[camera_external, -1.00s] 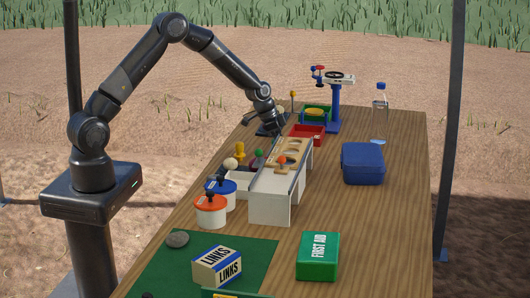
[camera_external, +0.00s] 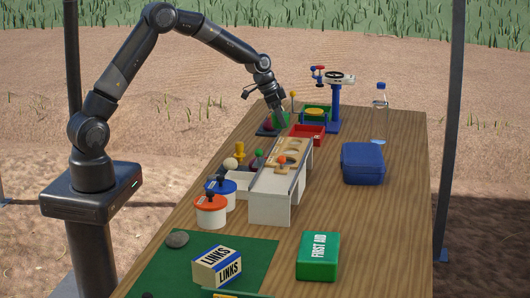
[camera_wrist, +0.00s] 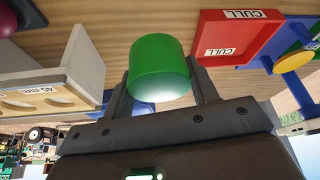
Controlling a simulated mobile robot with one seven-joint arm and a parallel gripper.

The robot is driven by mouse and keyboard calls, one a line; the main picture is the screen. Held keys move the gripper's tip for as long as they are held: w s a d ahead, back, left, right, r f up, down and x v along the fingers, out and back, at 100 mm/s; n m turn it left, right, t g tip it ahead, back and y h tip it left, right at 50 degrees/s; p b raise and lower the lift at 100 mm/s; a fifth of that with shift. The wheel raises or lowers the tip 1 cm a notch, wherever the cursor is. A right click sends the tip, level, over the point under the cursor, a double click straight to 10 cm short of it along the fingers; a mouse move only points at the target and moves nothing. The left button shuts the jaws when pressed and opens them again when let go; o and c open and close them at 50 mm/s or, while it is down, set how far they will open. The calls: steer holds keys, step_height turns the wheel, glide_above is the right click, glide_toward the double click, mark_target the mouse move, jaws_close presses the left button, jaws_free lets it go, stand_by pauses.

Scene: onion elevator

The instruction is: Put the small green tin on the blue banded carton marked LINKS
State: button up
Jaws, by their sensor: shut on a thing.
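The small green tin (camera_wrist: 160,65) is between the two fingers of my gripper (camera_wrist: 162,90) in the wrist view. The fingers are shut on its sides. In the outside view the tin (camera_external: 281,119) shows under my gripper (camera_external: 279,112), at the far end of the table near a dark pad. The carton marked LINKS (camera_external: 217,267) sits on the green mat at the near end, far from my gripper. It is pale with a blue band, and its top looks clear.
A red tray marked CULL (camera_wrist: 240,35) is close to the tin. The white sizing box (camera_external: 270,205), orange-lidded tub (camera_external: 211,211) and blue-lidded tub (camera_external: 220,194) stand between my gripper and the carton. A green FIRST AID box (camera_external: 318,257) is right of the carton.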

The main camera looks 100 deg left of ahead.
step_height(320, 180, up, 13)
steer(key=w+d+m+h, duration=0.1)
steer(key=w+d+m, duration=0.25)
steer(key=d, duration=1.05)
steer(key=w+d+m+h, duration=0.15)
steer(key=w+d, duration=0.35)
steer(key=d, duration=0.9)
steer(key=w+d+m+h, duration=0.1)
steer(key=w+d+m, duration=0.3)
steer(key=d, duration=1.1)
steer(key=s+d+m+g+h, duration=0.15)
steer(key=s+d, duration=0.25)
steer(key=d, duration=1.1)
steer(key=s+d+m, duration=0.3)
steer(key=s+d, duration=0.1)
steer(key=d, duration=1.1)
steer(key=s+d+m+g, duration=0.1)
steer(key=s+d+m, duration=0.3)
steer(key=s+d, duration=1.1)
glide_above(216, 260)
steer(key=a, duration=0.1)
steer(key=shift+n, duration=0.25)
steer(key=f, duration=1.1)
steer(key=shift+s+a+f, duration=0.2)
steer(key=shift+s+f, duration=0.05)
steer(key=shift+f, duration=2.1)
